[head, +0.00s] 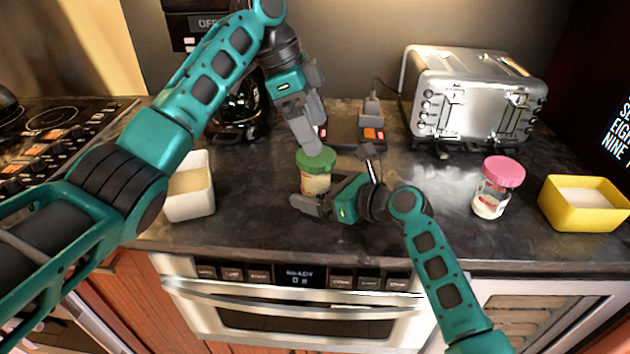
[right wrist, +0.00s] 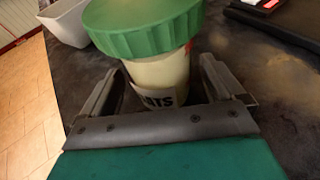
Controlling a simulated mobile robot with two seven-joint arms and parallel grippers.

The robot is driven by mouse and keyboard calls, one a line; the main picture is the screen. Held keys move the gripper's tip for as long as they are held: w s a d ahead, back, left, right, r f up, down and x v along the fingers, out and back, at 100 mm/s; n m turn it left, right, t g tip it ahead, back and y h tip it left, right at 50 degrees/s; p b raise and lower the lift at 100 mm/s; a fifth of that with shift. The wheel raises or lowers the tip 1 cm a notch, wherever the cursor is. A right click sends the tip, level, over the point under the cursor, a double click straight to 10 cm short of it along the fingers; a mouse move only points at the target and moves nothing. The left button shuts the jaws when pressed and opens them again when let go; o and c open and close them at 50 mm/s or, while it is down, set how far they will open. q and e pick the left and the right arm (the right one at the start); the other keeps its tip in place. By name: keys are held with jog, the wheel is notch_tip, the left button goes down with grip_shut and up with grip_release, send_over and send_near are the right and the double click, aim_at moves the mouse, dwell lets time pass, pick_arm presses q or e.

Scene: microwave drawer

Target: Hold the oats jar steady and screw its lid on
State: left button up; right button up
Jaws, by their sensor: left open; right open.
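The oats jar (head: 315,184) stands upright on the dark counter, with pale contents and a label partly reading "ATS" in the right wrist view (right wrist: 160,98). Its green lid (head: 316,158) sits on top of the jar; I cannot tell how tightly. The lid fills the upper middle of the right wrist view (right wrist: 145,30). My left gripper (head: 314,143) is open and points down at the lid from above, its fingertips close to the lid's top. My right gripper (right wrist: 160,90) is open low on the counter, with its fingers on either side of the jar body.
A white container (head: 190,195) stands to the left. A pink-lidded jar (head: 493,192) and a yellow tub (head: 580,210) stand to the right. A toaster (head: 470,95) is behind, and a coffee maker (head: 240,105) is at the back left. The counter's front edge is close to the jar.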

jog(key=v, duration=1.2)
jog(key=shift+s, duration=0.1)
